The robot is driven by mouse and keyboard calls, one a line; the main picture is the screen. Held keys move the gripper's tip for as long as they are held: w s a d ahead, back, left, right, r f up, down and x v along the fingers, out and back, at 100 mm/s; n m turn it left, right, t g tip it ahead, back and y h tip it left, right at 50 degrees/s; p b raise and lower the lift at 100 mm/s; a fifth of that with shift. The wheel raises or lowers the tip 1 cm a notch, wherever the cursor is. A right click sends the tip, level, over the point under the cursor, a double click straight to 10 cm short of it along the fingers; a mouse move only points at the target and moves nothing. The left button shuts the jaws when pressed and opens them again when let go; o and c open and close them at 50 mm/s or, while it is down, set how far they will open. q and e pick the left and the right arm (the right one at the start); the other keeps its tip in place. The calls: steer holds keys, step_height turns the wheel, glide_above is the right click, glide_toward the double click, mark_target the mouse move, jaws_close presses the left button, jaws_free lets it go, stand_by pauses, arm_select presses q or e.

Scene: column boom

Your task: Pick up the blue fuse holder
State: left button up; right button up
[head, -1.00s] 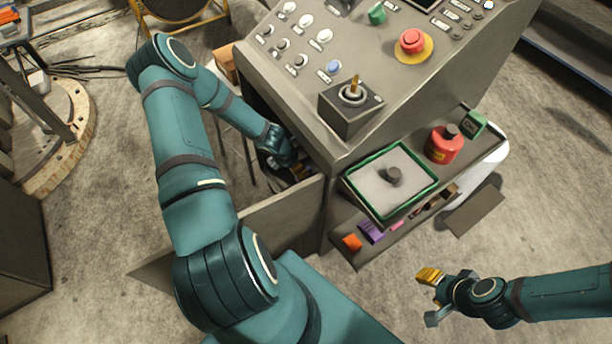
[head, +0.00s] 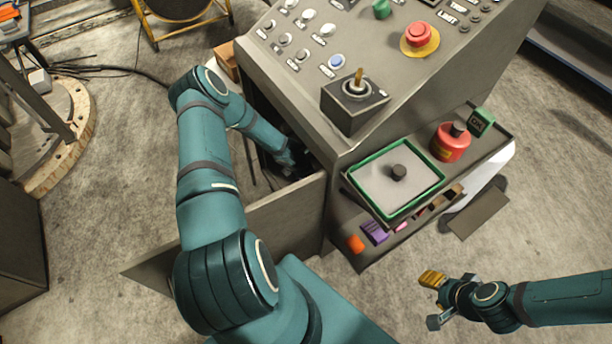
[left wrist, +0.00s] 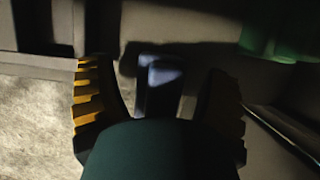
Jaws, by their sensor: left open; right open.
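A dim bluish block, which looks like the blue fuse holder (left wrist: 162,86), stands in shadow in the left wrist view. My left gripper (left wrist: 158,72) is open, with one yellow-ridged finger on each side of it. Gaps show between the block and both fingers, and its lower part is hidden behind my gripper body. In the head view my left arm reaches into the dark opening of the console, where the gripper and fuse holder cannot be made out. My right gripper (head: 434,299) is open and empty above the floor at the lower right.
The console (head: 300,105) and its open door panel (head: 285,218) flank my left arm. A green thing (left wrist: 265,32) is near the right finger. A shelf holds a green-rimmed tray (head: 393,180), a red can (head: 451,142) and several small coloured parts.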

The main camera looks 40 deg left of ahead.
arm_select(q)
steer(key=c, duration=1.3)
steer(key=shift+r, duration=0.15)
